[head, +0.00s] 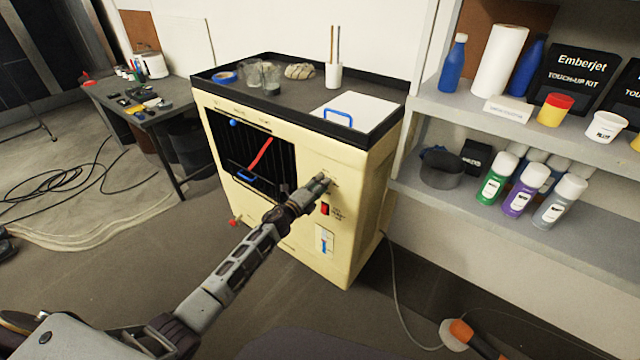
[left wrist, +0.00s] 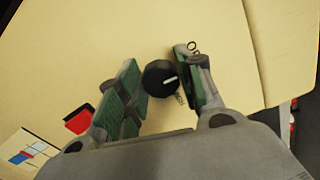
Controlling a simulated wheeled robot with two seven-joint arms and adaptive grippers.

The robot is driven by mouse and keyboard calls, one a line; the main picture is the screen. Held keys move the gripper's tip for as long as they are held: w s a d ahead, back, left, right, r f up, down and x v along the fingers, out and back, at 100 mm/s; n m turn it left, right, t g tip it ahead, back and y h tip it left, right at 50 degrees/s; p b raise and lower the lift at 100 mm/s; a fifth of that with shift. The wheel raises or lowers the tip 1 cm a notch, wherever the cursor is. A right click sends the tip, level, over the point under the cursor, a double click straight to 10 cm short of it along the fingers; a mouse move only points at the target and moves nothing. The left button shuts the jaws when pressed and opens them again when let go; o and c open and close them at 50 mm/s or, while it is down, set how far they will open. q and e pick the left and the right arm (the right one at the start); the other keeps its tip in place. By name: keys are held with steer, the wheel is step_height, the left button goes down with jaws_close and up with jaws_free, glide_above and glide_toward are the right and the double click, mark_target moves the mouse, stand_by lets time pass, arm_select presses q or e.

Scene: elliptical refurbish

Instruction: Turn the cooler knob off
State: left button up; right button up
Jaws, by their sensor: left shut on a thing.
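The cooler (head: 345,245) is a cream cabinet with a black tray top and a dark grille on its front. Its knob (left wrist: 160,78) is round and black with a white pointer line, seen in the left wrist view. My left gripper (left wrist: 160,85) has its green-padded fingers on either side of the knob and is shut on it. In the head view the left gripper (head: 322,184) reaches the upper right of the cooler's front and hides the knob. My right gripper is not in view.
A red switch (head: 325,209) sits below the gripper, and a pale panel with a blue mark (head: 324,240) is lower. Shelves (head: 480,205) with spray cans and bottles stand to the right. A cable (head: 393,285) lies on the floor beside the cooler.

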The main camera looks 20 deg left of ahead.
arm_select(q)
steer(key=shift+f+n, duration=0.1)
steer(key=shift+n, duration=0.5)
steer(key=o, duration=0.9)
steer(key=shift+o, duration=0.5)
steer(key=v, duration=1.2)
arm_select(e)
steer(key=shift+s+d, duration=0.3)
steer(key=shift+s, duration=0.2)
